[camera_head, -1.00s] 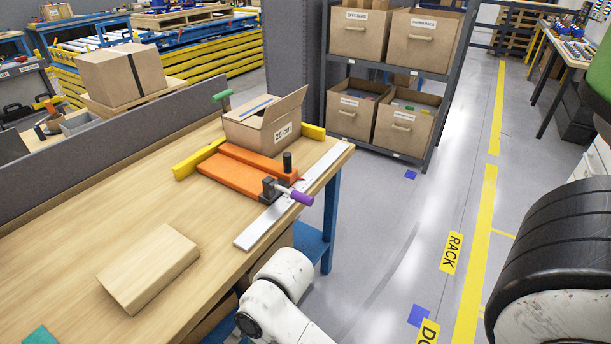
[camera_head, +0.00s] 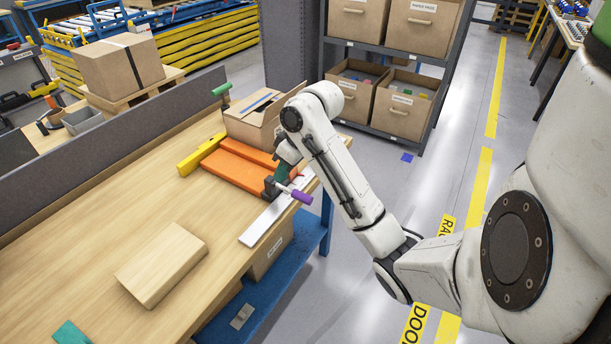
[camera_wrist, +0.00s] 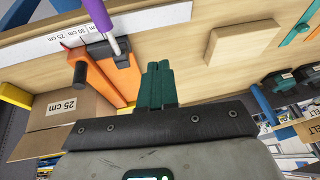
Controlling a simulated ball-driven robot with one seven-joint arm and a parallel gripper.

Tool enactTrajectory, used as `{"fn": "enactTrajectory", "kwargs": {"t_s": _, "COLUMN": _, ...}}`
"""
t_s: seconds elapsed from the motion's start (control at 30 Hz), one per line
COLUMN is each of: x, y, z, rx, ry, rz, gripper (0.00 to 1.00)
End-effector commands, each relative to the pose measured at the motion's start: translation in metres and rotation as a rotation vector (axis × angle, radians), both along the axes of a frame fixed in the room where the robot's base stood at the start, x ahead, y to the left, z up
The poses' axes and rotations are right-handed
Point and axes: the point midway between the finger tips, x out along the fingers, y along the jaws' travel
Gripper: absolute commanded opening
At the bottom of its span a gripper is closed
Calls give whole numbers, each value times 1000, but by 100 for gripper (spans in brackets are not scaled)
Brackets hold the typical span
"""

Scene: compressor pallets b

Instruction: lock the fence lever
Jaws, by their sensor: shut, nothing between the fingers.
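The fence lever has a purple handle (camera_head: 301,196) on a pale metal rod, coming from a dark clamp (camera_head: 270,187) at the edge of the orange fence (camera_head: 230,172). The purple handle (camera_wrist: 97,12) and dark clamp (camera_wrist: 124,54) also show in the wrist view, at the top. The lever points out past the white ruler (camera_head: 268,222) toward the bench's front edge. My gripper (camera_wrist: 159,68) has dark green fingers together, empty, beside the clamp and apart from the lever in the wrist view. In the head view my wrist partly hides the fence and the gripper.
A yellow bar (camera_head: 200,155) lies along the fence's far side. A wooden block (camera_head: 162,270) lies on the bench nearer me; bare bench top lies between. A green knob (camera_head: 222,89) stands at the back edge.

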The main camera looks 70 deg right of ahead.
Motion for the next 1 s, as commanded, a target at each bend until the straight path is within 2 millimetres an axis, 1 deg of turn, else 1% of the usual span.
{"fn": "enactTrajectory", "kwargs": {"t_s": 0.03, "x": -13, "y": -18, "z": 14, "rx": -15, "ry": 18, "rz": -15, "gripper": 0}}
{"fn": "enactTrajectory", "kwargs": {"t_s": 0.1, "x": -28, "y": -35, "z": 23, "rx": -27, "ry": 40, "rz": -24, "gripper": 0}}
{"fn": "enactTrajectory", "kwargs": {"t_s": 0.2, "x": -46, "y": -53, "z": 32, "rx": -38, "ry": 69, "rz": -36, "gripper": 0}}
{"fn": "enactTrajectory", "kwargs": {"t_s": 0.33, "x": -63, "y": -68, "z": 38, "rx": -44, "ry": 97, "rz": -46, "gripper": 0}}
{"fn": "enactTrajectory", "kwargs": {"t_s": 0.5, "x": -71, "y": -73, "z": 40, "rx": -44, "ry": 110, "rz": -48, "gripper": 0}}
{"fn": "enactTrajectory", "kwargs": {"t_s": 0.8, "x": -70, "y": -73, "z": 39, "rx": -45, "ry": 110, "rz": -48, "gripper": 0}}
{"fn": "enactTrajectory", "kwargs": {"t_s": 0.9, "x": -68, "y": -73, "z": 35, "rx": -44, "ry": 107, "rz": -48, "gripper": 0}}
{"fn": "enactTrajectory", "kwargs": {"t_s": 1.0, "x": -65, "y": -72, "z": 27, "rx": -42, "ry": 106, "rz": -48, "gripper": 0}}
